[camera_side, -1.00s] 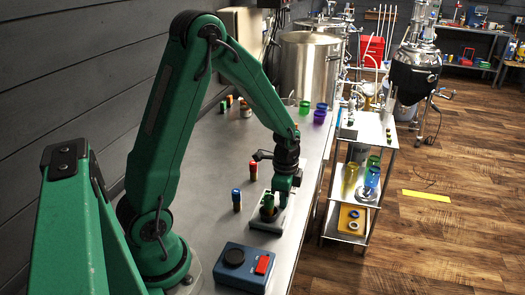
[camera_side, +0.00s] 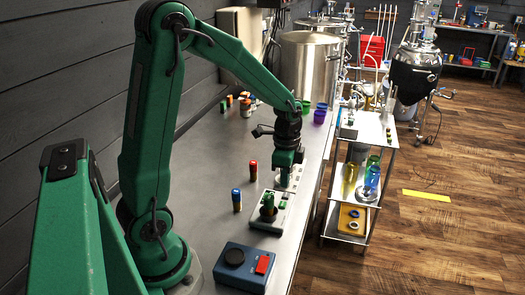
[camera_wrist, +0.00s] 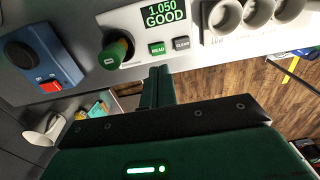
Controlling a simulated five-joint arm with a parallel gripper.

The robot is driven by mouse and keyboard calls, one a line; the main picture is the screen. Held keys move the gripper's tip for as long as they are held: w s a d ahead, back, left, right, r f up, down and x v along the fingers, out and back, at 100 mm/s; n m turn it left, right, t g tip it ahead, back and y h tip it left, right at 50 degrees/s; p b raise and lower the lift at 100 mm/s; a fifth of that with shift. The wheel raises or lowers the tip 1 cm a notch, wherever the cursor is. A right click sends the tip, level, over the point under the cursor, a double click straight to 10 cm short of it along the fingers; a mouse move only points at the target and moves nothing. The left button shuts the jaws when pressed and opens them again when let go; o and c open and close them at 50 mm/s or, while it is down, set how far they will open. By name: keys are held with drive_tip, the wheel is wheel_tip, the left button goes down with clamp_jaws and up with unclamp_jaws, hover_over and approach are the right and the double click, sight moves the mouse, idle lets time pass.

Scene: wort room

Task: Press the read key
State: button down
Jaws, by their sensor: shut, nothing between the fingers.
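The pale meter (camera_side: 264,222) lies on the metal bench. In the wrist view its panel (camera_wrist: 138,66) has a green READ key (camera_wrist: 157,48) and a dark CLEAR key (camera_wrist: 181,43) beside it. Its display (camera_wrist: 163,13) reads "1.050 GOOD". A green-capped vial (camera_wrist: 112,53) stands in the meter's socket; it also shows in the side view (camera_side: 268,203). My gripper (camera_wrist: 159,70) is shut and empty, its tips just short of the READ key in the picture. I cannot tell the height gap. In the side view my gripper (camera_side: 284,180) is over the meter's far end, beyond the vial.
A blue box (camera_side: 240,268) with a red button stands in front of the meter. Red- and blue-capped vials (camera_side: 237,199) stand to its left. Round holders (camera_wrist: 258,12) sit beside the display. The bench's right edge is close, with a shelf cart (camera_side: 352,210) beyond.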

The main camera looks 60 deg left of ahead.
wheel_tip(320, 180, up, 7)
drive_tip(key=shift+f, duration=0.15)
idle(0.9)
drive_tip(key=s+d+r+n+t, duration=0.2)
drive_tip(key=s+d+r+n, duration=0.2)
drive_tip(key=s, duration=0.3)
drive_tip(key=s+d+r+n+t, duration=0.3)
drive_tip(key=s+d+r+n, duration=0.1)
drive_tip(key=s+n, duration=0.1)
drive_tip(key=shift+s, duration=0.85)
